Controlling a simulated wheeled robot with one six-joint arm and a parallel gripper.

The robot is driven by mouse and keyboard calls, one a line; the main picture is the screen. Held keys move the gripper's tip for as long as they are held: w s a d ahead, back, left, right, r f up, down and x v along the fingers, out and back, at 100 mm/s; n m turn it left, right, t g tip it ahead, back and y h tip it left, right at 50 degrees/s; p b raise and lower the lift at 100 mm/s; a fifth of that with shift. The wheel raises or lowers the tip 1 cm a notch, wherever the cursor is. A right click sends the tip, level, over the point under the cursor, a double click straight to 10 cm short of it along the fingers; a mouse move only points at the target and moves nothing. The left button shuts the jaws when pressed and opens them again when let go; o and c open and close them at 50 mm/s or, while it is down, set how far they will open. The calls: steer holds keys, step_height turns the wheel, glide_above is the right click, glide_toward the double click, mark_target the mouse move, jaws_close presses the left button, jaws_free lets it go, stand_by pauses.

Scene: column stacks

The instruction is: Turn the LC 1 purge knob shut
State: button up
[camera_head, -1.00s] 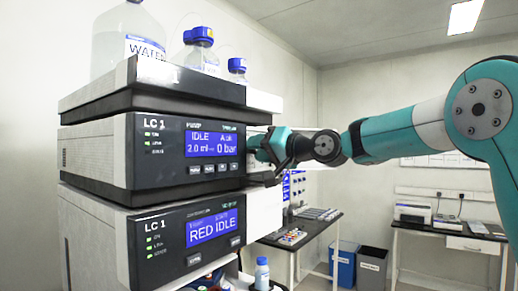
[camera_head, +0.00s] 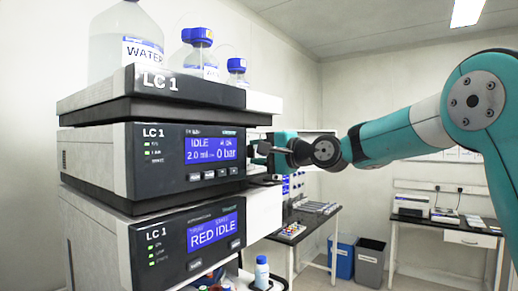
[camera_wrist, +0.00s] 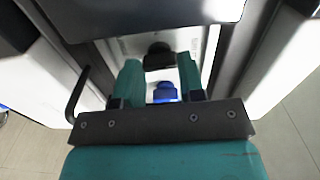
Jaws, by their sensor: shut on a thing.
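The LC 1 pump module (camera_head: 185,160) shows IDLE, 2.0 ml and 0 bar on its blue screen. My gripper (camera_head: 262,147) is at the right end of this module's front, and its fingertips are partly hidden in the head view. In the wrist view, the two teal fingers of my gripper (camera_wrist: 159,68) stand on either side of a black knob (camera_wrist: 158,56), shut on it. The knob cannot be made out in the head view, and I can read no purge label or pointer mark.
A water bottle (camera_head: 125,50) and blue-capped bottles (camera_head: 198,55) stand on top of the stack. A small bottle (camera_head: 262,272) stands below my gripper. Benches (camera_head: 310,225) and two bins (camera_head: 370,262) are to the right.

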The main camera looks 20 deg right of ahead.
steer(key=shift+m, duration=0.4)
steer(key=o, duration=0.7)
steer(key=shift+c, duration=0.2)
steer(key=b+v, duration=0.7)
steer(key=v, duration=1)
steer(key=shift+s+d+b, duration=0.15)
steer(key=shift+s+b, duration=0.05)
steer(key=shift+b, duration=0.2)
